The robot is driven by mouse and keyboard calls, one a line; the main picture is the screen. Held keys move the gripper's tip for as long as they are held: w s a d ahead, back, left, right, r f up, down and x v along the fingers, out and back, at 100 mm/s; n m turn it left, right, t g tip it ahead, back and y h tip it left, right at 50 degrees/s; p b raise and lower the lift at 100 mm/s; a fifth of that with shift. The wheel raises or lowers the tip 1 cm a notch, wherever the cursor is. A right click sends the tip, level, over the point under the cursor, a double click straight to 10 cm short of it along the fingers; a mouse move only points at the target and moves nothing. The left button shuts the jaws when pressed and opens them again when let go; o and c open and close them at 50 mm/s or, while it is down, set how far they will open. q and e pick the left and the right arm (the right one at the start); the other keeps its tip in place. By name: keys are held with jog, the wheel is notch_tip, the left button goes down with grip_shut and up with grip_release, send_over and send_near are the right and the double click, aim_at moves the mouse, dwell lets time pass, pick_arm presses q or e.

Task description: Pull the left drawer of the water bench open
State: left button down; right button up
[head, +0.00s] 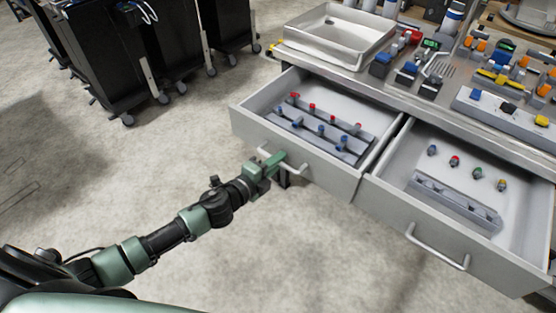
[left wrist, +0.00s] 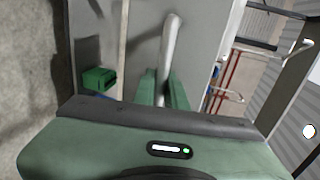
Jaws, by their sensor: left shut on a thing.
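The left drawer (head: 335,179) of the water bench (head: 352,76) stands pulled out, with several small valves on grey racks inside. Its bar handle (head: 300,173) is on the front panel. My left gripper (head: 279,160) is shut on this handle from the front and covers its middle. In the left wrist view the handle (left wrist: 171,42) runs between the green fingers (left wrist: 164,92), in front of the grey drawer front (left wrist: 143,35). My right gripper is in neither view.
The right drawer (head: 440,222) also stands open beside it, with its own handle (head: 438,247) and several coloured knobs inside. A sink basin (head: 340,38) and several fittings cover the bench top. Black wheeled cabinets (head: 110,60) stand at the upper left. Floor before the drawers is clear.

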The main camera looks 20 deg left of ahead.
pick_arm(q)
jog(key=c, duration=1.5)
grip_release()
jog(key=shift+o, duration=0.2)
jog(key=v, duration=0.8)
jog(key=shift+b, duration=0.45)
jog(key=shift+w+f, duration=0.1)
jog(key=s+a+f+n+g+y, duration=0.2)
jog(key=s+a+f+n, duration=0.15)
jog(key=f, duration=0.65)
jog(key=s+a+f+n+g+y, duration=0.2)
jog(key=s+a+f+n, duration=0.15)
jog(key=f, duration=0.65)
jog(key=s+a+f+n+g+y, duration=0.1)
jog(key=s+a+f+n+g, duration=0.2)
jog(key=f, duration=0.7)
jog(key=s+d+f+n+g, duration=0.2)
jog(key=s+f, duration=0.4)
jog(key=s, duration=0.5)
jog(key=s+d+f+n+g, duration=0.2)
jog(key=s+f+n, duration=0.2)
jog(key=s, duration=0.7)
jog(key=s+d+f+n+g, duration=0.2)
jog(key=s+d+f+n, duration=0.1)
jog(key=s+f, duration=0.5)
jog(key=s, duration=0.3)
jog(key=shift+n+g, duration=0.3)
jog(key=shift+g, duration=0.1)
